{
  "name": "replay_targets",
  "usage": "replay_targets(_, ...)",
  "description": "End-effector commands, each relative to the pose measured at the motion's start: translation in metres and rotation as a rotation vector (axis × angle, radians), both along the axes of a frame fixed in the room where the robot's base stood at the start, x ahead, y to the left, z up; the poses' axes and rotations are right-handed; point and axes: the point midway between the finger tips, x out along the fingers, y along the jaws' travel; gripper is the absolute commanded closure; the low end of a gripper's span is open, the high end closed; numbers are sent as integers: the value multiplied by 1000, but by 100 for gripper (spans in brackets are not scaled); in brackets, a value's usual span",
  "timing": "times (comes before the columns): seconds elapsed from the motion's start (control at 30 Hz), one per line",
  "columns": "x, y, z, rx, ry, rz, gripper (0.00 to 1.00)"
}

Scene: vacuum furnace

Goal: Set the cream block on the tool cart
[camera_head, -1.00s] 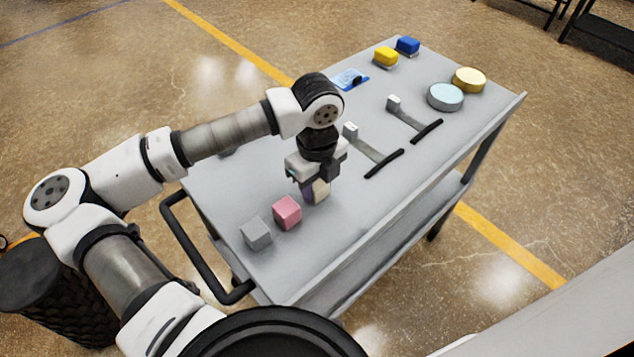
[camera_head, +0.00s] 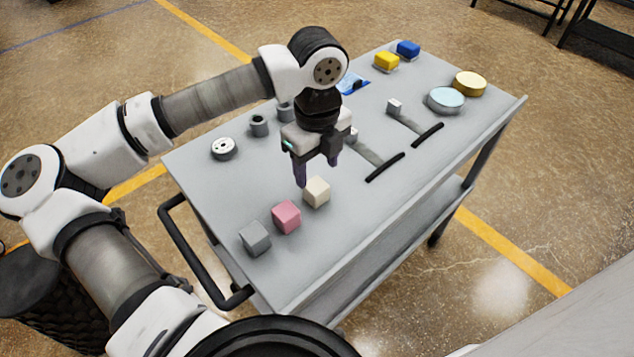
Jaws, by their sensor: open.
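The cream block (camera_head: 317,192) rests on the grey top of the tool cart (camera_head: 215,188), in a row with the pink block and the grey block. My gripper (camera_head: 317,172) is open and empty. It hangs pointing down, above and slightly behind the cream block, with its dark fingers apart. The block's front and top show clear of the fingers.
A pink block (camera_head: 286,217) and a grey block (camera_head: 255,238) sit to the front left. Round parts (camera_head: 223,148), hammer-like tools (camera_head: 403,159), a light blue disc (camera_head: 445,99), a yellow disc (camera_head: 469,83), a yellow block (camera_head: 386,61) and a blue block (camera_head: 408,48) occupy the rest.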

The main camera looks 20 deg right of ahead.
Motion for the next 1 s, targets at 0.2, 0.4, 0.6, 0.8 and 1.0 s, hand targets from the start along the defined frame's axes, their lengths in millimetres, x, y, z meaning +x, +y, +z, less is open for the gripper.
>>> replay_targets(0.2,1,0,36,1,-2,2,42)
replay_targets(0.4,0,0,49,1,-1,0,42)
replay_targets(0.6,-1,0,50,-3,1,-3,42)
replay_targets(0.8,-34,-39,81,-294,63,-211,42)
replay_targets(1.0,-116,-63,215,-1081,29,-681,42)
